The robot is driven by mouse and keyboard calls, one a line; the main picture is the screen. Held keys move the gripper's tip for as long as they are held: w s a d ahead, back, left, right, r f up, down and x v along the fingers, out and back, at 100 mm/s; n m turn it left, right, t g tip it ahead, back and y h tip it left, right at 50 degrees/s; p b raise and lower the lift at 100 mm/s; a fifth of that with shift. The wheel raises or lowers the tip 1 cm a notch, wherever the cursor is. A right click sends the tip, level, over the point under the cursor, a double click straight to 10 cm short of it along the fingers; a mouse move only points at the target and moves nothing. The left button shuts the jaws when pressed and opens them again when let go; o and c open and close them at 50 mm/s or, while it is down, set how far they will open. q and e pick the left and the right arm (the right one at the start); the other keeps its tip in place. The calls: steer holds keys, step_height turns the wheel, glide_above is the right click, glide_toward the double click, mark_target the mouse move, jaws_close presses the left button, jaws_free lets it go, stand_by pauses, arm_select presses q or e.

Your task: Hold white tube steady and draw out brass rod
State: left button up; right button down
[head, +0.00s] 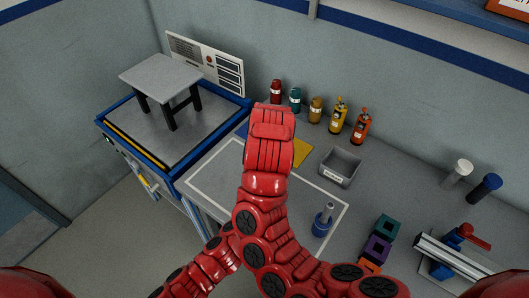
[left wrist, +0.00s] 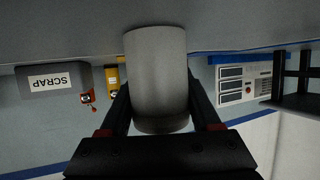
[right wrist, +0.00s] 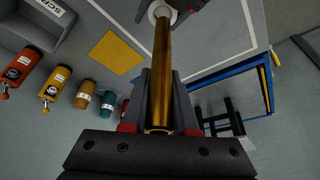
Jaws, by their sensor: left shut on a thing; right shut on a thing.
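The white tube (left wrist: 160,75) fills the middle of the left wrist view. My left gripper (left wrist: 160,92) is shut on it, one finger on each side. The brass rod (right wrist: 162,70) runs up the right wrist view, and my right gripper (right wrist: 161,100) is shut on its near part. The rod's far end meets the white tube's ring-shaped end (right wrist: 160,9), where dark left fingers show alongside. How deep the rod sits in the tube is hidden. In the head view my red arms cover both grippers, the tube and the rod.
A grey scrap bin (head: 340,167) and several coloured bottles (head: 316,109) stand toward the back of the bench. A grey stool (head: 162,78) stands on a blue-edged platform at left. A blue holder with a peg (head: 322,222), coloured blocks (head: 378,245) and a clamp fixture (head: 455,255) are at right.

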arm_select(q)
steer(key=o, duration=1.5)
steer(key=v, duration=1.1)
steer(key=shift+f, duration=0.1)
steer(key=shift+s+a+r, duration=0.1)
steer(key=shift+s+r, duration=0.2)
steer(key=shift+s, duration=0.15)
